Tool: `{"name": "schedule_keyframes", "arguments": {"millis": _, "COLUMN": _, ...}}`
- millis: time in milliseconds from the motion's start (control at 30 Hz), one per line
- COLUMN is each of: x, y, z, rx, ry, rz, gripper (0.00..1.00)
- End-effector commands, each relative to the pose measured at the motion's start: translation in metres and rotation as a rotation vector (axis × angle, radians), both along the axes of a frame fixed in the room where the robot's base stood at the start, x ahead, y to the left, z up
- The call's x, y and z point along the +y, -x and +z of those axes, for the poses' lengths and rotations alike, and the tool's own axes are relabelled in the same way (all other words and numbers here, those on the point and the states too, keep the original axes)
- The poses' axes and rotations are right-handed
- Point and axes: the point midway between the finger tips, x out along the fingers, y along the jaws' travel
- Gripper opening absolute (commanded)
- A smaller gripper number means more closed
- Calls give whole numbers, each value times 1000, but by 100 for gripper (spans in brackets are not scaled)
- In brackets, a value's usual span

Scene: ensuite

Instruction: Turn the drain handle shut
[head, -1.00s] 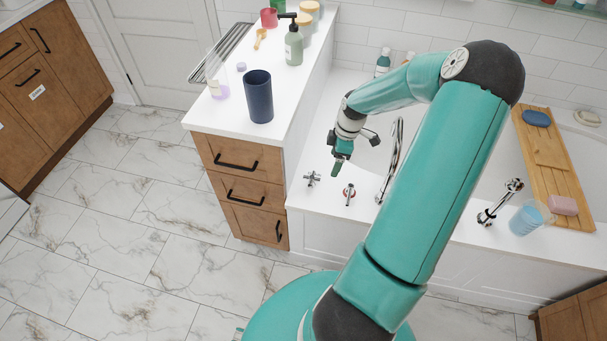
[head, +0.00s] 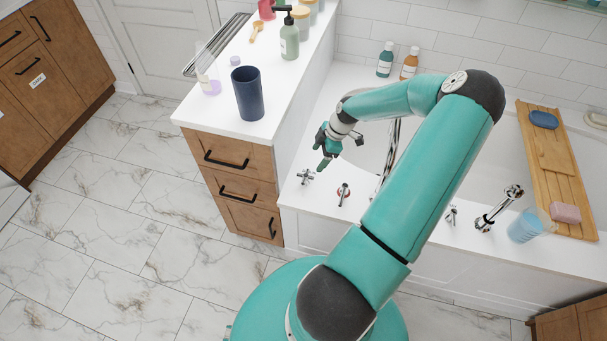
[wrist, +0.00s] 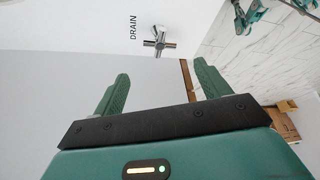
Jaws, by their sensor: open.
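The drain handle is a chrome cross-shaped handle (head: 306,177) on the white tub ledge, at the far left of the row of fittings in the head view. In the wrist view the handle (wrist: 160,43) shows beyond the fingertips, beside the printed word DRAIN. My gripper (head: 324,163) is just above and to the right of the handle in the head view, tilted down toward the ledge. In the wrist view my gripper (wrist: 162,80) has its two green fingers wide apart with nothing between them. The handle is ahead of them and not touched.
A red-marked handle (head: 343,194), a tall chrome spout (head: 388,155), another handle (head: 451,217) and a chrome hand fitting (head: 498,208) stand along the ledge to the right. A white-topped cabinet (head: 222,112) with a dark blue cup (head: 248,94) borders the left.

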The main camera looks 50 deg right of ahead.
Motion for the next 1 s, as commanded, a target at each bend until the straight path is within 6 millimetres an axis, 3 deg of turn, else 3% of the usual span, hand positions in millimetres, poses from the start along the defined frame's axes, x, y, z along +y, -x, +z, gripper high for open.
{"name": "schedule_keyframes", "arguments": {"millis": 400, "x": 25, "y": -20, "z": -76, "rx": 3, "ry": -5, "rz": 1, "gripper": 76}}
{"name": "schedule_keyframes", "arguments": {"millis": 600, "x": 33, "y": -29, "z": -104, "rx": 1, "ry": -2, "rz": 2, "gripper": 76}}
{"name": "schedule_keyframes", "arguments": {"millis": 1000, "x": 34, "y": -32, "z": -114, "rx": 1, "ry": -1, "rz": 0, "gripper": 76}}
